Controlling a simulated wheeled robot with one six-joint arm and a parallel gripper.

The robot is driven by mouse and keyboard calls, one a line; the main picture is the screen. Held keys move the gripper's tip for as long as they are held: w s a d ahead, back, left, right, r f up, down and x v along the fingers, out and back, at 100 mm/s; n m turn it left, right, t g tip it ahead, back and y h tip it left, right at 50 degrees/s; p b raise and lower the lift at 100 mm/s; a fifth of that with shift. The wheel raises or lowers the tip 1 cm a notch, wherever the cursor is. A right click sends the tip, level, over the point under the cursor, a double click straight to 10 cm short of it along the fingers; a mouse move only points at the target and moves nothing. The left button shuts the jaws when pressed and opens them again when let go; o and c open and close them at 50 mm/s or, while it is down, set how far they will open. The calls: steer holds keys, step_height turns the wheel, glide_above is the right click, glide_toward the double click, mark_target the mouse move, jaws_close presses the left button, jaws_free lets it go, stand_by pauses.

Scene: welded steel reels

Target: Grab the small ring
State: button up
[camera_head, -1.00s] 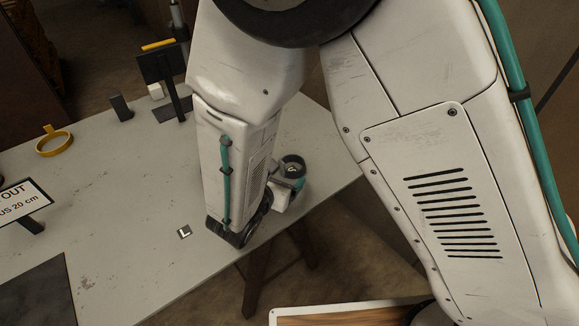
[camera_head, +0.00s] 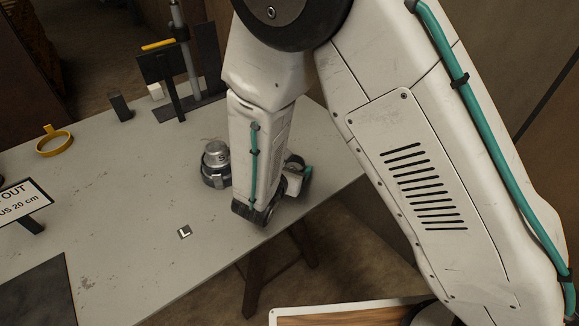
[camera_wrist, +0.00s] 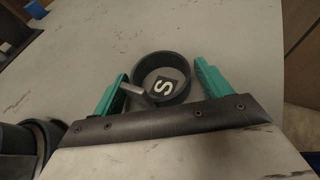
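A small dark ring (camera_wrist: 176,98) with a short grey handle at its left lies on the table in the wrist view, around a dark tile marked S. My gripper (camera_wrist: 161,70) is open in the wrist view, with one teal finger left of the ring and one right of it. The right finger stands clear of the ring; I cannot tell whether the left finger touches the handle. In the head view my arm hides most of the gripper (camera_head: 299,173) and the ring cannot be made out clearly.
A silver cylinder with a dark base (camera_head: 216,166) stands left of my arm. A yellow ring (camera_head: 54,143), a tile marked L (camera_head: 184,232), a sign (camera_head: 24,200) and a dark stand (camera_head: 170,85) are on the grey table (camera_head: 120,220). The table's edge is near my gripper.

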steer(key=c, duration=0.9)
steer(key=shift+o, duration=0.2)
steer(key=shift+r, duration=0.1)
